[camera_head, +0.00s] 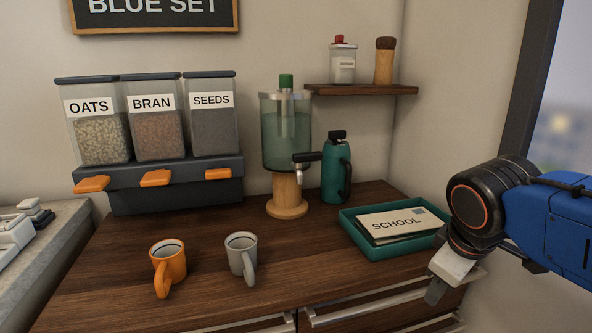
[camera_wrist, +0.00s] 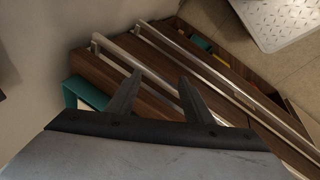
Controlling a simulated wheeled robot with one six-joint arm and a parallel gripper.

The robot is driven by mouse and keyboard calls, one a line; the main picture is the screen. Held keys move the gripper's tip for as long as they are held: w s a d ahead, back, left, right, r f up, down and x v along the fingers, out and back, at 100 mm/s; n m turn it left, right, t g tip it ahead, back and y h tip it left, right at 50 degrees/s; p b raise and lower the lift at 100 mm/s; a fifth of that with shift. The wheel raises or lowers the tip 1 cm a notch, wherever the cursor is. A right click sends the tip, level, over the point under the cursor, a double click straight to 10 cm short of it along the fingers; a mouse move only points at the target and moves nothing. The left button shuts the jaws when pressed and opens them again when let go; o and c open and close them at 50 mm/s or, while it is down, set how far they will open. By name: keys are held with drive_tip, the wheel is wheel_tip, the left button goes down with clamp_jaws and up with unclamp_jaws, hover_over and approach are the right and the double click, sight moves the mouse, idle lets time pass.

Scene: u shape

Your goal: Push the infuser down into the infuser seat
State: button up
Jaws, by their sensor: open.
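A drink dispenser (camera_head: 275,145) with a greenish clear tank stands on a round wooden pedestal at the back of the counter. The infuser (camera_head: 286,81), with a green knob, stands upright through the middle of its lid. A pale shaft shows below the knob and some of it is inside the tank. The infuser seat cannot be made out. My gripper (camera_head: 440,286) is at the counter's right front edge, well to the right of the dispenser. In the wrist view my gripper (camera_wrist: 158,86) is open and empty, its fingers apart above the drawer fronts.
A teal flask (camera_head: 336,172) stands right of the dispenser. A teal tray (camera_head: 360,237) with a SCHOOL envelope lies between my gripper and the dispenser. An orange mug (camera_head: 167,267) and a grey mug (camera_head: 240,258) stand in front. A wall shelf (camera_head: 360,90) is at upper right.

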drive_tip(key=s+d+f+m+y, duration=0.1)
drive_tip(key=s+f+m, duration=0.5)
drive_tip(key=f, duration=0.3)
drive_tip(key=shift+s+m+y, duration=0.3)
drive_tip(key=shift+m, duration=0.4)
